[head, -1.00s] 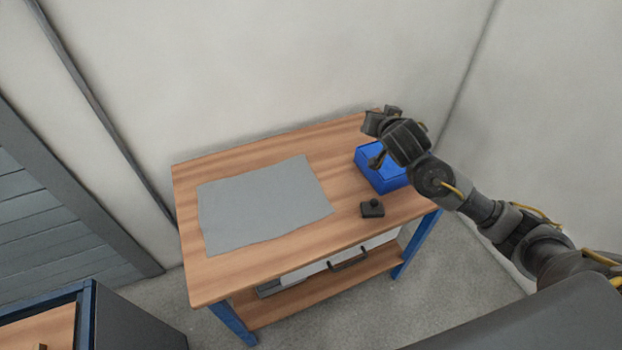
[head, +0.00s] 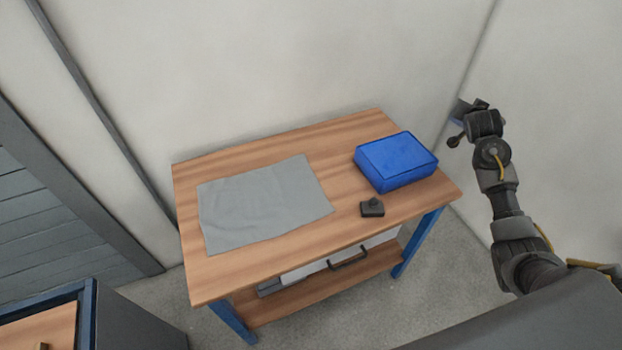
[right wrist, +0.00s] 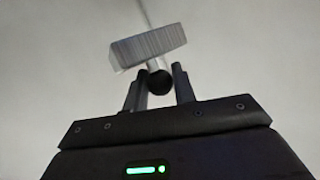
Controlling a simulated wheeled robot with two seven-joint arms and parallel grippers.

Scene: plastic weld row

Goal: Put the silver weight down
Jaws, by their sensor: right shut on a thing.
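The silver weight (right wrist: 150,47), a grey block with a round black knob (right wrist: 159,82), is in the right wrist view. My right gripper (right wrist: 157,78) is shut on the knob, with the block beyond the fingertips. In the head view my right gripper (head: 472,112) is raised against the wall, to the right of the table and clear of it. The weight is hard to make out there. My left gripper is not in view.
The wooden table (head: 285,150) carries a grey cloth (head: 262,203), a blue box (head: 396,161) at the right end and a small dark knobbed block (head: 372,208) in front of it. Bare wood shows between the cloth and box. A cabinet (head: 130,320) stands lower left.

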